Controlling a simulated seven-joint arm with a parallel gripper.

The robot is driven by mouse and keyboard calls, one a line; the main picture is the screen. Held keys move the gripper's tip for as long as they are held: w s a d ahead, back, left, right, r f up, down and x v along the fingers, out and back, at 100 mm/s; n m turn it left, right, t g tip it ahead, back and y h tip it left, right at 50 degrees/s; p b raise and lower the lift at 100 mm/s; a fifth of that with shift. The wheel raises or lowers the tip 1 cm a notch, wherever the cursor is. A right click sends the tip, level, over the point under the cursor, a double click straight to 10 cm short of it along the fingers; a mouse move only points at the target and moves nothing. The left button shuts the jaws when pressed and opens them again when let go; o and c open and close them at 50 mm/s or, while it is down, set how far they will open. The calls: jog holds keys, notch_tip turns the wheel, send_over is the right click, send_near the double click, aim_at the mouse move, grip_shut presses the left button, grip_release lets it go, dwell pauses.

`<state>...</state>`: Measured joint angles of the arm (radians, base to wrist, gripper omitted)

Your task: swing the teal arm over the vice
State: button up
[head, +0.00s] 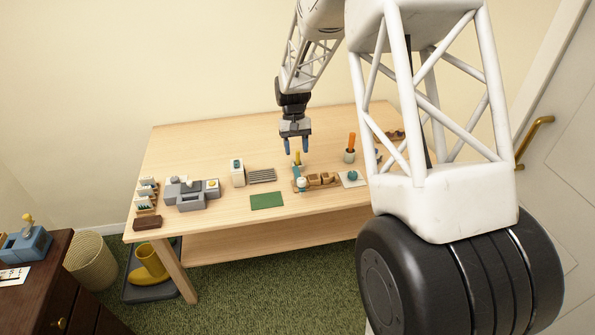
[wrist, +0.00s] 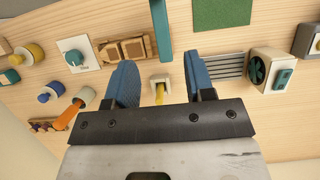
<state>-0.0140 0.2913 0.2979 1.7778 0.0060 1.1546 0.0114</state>
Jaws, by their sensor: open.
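The teal arm shows as a straight teal bar at the top middle of the wrist view (wrist: 162,30). In the head view it is small, at the middle right of the table (head: 294,171), and its far end is unclear. A small white block with a yellow lever (wrist: 160,92) lies between my fingers in the wrist view. My gripper (head: 296,151) is open and empty above that lever; its blue fingers also show in the wrist view (wrist: 158,72). A grey blocky device (head: 191,202), likely the vice, stands on the left of the table.
Wooden blocks (wrist: 124,50) and a teal knob on a white plate (wrist: 76,57) sit beside the bar. An orange-handled tool (wrist: 69,115) stands nearby. A green mat (head: 266,201), grey slatted piece (head: 262,176) and white box (head: 237,172) lie between bar and grey device.

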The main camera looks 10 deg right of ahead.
aim_at(298, 175)
jog(key=shift+w+f, duration=0.4)
jog(key=shift+f, duration=0.15)
jog(key=shift+x, duration=3.9)
jog(key=shift+s, duration=0.1)
jog(key=shift+c, duration=0.5)
grip_shut()
